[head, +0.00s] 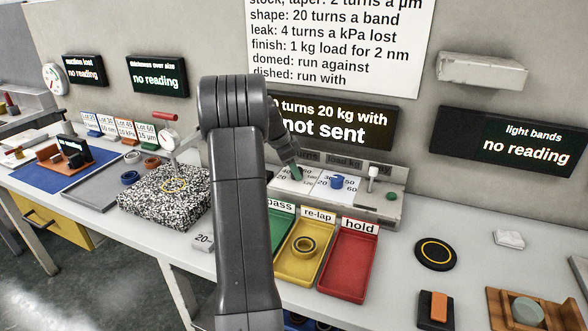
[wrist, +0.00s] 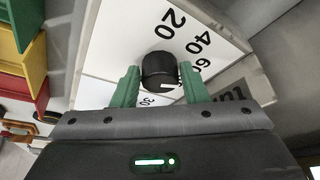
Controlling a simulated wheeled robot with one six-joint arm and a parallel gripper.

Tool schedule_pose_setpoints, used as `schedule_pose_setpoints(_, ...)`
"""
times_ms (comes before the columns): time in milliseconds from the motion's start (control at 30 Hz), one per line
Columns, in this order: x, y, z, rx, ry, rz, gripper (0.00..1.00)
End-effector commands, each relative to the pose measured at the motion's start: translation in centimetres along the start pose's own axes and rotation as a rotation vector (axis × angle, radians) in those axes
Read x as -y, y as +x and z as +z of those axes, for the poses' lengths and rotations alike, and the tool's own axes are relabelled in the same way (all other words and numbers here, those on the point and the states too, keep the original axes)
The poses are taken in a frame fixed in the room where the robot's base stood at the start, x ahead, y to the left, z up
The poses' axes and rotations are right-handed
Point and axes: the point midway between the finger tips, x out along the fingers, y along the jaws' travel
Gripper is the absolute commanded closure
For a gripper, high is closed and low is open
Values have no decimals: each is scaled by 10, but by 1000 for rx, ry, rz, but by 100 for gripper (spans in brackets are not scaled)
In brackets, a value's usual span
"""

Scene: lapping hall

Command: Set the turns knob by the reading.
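The turns knob (wrist: 160,70) is black with a white mark and sits on a white dial plate (wrist: 112,45) printed 20, 40 and 60. In the wrist view its mark points toward the lower right. My gripper (wrist: 160,76) has green fingers on either side of it, with a small gap seeming to show each side. In the head view my gripper (head: 295,172) is low over the turns dial, and the knob is hidden. The turns display (head: 340,122) reads "0 turns 20 kg with / not sent", its start hidden by my arm. The light bands display (head: 515,142) reads "no reading".
Right of the turns dial are a blue load knob (head: 337,182), a white lever (head: 372,172) and a green button (head: 391,196). Green, yellow and red trays (head: 348,262) stand in front; the yellow one holds a ring. A wall chart (head: 340,45) lists turn rules. A speckled block (head: 165,195) stands left.

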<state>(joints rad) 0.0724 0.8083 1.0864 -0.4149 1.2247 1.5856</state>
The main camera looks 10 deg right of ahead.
Motion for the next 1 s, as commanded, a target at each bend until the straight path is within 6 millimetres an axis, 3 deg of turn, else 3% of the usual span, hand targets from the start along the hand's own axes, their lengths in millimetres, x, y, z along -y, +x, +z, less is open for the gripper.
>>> schedule_pose_setpoints(67, 0, 0, 0, 0, 0, -1, 43)
schedule_pose_setpoints(467, 0, -8, 0, -1, 0, -1, 43)
schedule_pose_setpoints(1000, 1, -117, 0, 0, -1, -3, 43)
